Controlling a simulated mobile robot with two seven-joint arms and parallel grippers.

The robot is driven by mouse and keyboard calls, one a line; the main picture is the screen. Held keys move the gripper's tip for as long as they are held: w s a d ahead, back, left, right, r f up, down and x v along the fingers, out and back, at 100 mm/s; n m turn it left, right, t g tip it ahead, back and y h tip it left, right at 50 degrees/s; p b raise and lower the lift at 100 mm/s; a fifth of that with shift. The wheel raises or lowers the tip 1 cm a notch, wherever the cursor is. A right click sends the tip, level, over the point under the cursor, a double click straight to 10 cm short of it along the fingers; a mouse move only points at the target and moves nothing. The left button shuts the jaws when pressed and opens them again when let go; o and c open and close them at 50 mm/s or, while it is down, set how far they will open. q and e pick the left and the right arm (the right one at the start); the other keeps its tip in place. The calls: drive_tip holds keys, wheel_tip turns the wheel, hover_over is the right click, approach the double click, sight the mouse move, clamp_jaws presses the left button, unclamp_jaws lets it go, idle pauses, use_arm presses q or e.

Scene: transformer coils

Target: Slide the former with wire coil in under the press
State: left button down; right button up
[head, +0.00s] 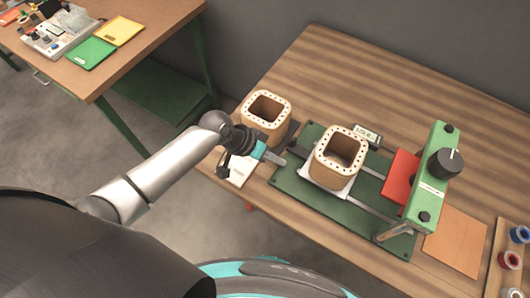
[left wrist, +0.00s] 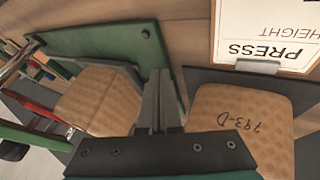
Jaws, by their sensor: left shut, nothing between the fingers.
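A square tan former (head: 339,160) with a dotted rim and open middle stands upright on a pale carriage (head: 327,187) over the rails of the green press base (head: 290,184). It also shows in the left wrist view (left wrist: 98,101). The press (head: 427,180), a green frame with a black knob and a red plate (head: 401,176), stands to its right, apart from it. A second similar former (head: 265,117), marked 793-D in the left wrist view (left wrist: 240,122), stands to the left. My left gripper (head: 281,161) is shut and empty, left of the carriage former and between the two formers. I cannot make out separate wire.
A small display (head: 367,134) sits behind the carriage former. A white PRESS HEIGHT card (left wrist: 266,35) lies near the second former. An orange-brown sheet (head: 455,240) and a rack of spools (head: 515,260) are at the right. The table's back is clear.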

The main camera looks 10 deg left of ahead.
sight(300, 172)
use_arm(q)
drive_tip(key=d, duration=0.1)
drive_tip(key=s+d, duration=0.1)
drive_tip(key=shift+d+r+p, duration=0.15)
drive_tip(key=shift+d+p, duration=0.15)
drive_tip(key=shift+d, duration=0.05)
drive_tip(key=shift+s+d, duration=0.15)
drive_tip(key=shift+d, duration=0.4)
drive_tip(key=shift+s+d+p, duration=0.2)
drive_tip(key=shift+d+p, duration=0.15)
drive_tip(key=shift+d, duration=0.2)
drive_tip(key=s+d+p, duration=0.1)
drive_tip(key=d, duration=0.4)
drive_tip(key=s+d+p, duration=0.1)
drive_tip(key=s+d, duration=0.1)
drive_tip(key=d, duration=0.3)
drive_tip(key=s+d+p, duration=0.1)
drive_tip(key=s+d, duration=0.1)
drive_tip(key=d, duration=0.3)
drive_tip(key=shift+d, duration=0.1)
drive_tip(key=shift+s+d, duration=0.2)
drive_tip(key=shift+d, duration=0.3)
drive_tip(key=shift+s+d, duration=0.1)
drive_tip(key=shift+p, duration=0.3)
